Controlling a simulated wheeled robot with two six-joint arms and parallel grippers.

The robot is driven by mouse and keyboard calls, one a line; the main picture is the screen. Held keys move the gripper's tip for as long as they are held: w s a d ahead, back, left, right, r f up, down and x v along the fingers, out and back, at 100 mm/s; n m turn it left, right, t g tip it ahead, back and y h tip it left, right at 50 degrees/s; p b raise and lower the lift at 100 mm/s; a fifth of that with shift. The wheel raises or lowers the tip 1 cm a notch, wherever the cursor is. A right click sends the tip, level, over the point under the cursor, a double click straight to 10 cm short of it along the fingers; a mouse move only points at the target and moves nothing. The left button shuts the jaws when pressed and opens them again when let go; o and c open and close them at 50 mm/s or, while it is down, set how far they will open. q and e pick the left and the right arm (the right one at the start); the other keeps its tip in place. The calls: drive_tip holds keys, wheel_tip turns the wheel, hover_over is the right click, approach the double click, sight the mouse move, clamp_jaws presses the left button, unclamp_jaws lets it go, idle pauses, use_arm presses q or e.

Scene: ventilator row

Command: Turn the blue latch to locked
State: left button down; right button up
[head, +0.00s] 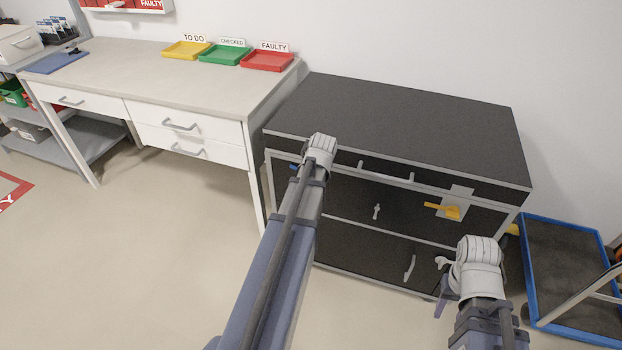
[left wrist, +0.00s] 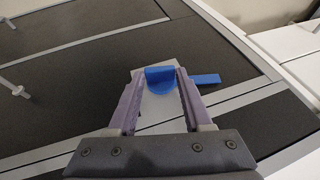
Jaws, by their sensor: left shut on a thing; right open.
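The blue latch (left wrist: 160,79) sits on a pale plate (left wrist: 158,108) on the dark cabinet front. Its raised grip is between the fingers of my left gripper (left wrist: 159,74), which is shut on it. The blue bar (left wrist: 207,79) sticks out to the right in the left wrist view. In the head view only a small blue piece (head: 293,167) shows beside my left arm, which hides the rest of the latch and the left fingertips. My right gripper (head: 446,283) is open and empty in front of the cabinet's lower right.
The dark cabinet (head: 400,120) also carries a yellow latch (head: 445,210), a small knob (head: 377,211) and handles. A white workbench (head: 180,80) with yellow, green and red trays stands to the left. A blue-edged cart (head: 570,270) stands at the right.

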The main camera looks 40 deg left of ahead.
use_arm(q)
drive_tip(key=shift+w+d+f+m+g+y+b, duration=0.1)
drive_tip(key=shift+d+f+m+g+y+b, duration=0.35)
drive_tip(key=shift+y+b, duration=2.6)
drive_tip(key=shift+w+d+f+m+y+b, duration=0.15)
drive_tip(key=shift+f+m+y+b, duration=1)
drive_tip(key=shift+b, duration=3.2)
drive_tip(key=shift+s+d+r+m+g+y+b, duration=0.1)
drive_tip(key=shift+d+m+g+y+b, duration=0.25)
drive_tip(key=shift+y+b, duration=2.9)
drive_tip(key=shift+h+b, duration=0.45)
drive_tip(key=shift+c, duration=1.6)
unclamp_jaws()
drive_tip(key=shift+w, duration=0.1)
drive_tip(key=shift+d, duration=0.15)
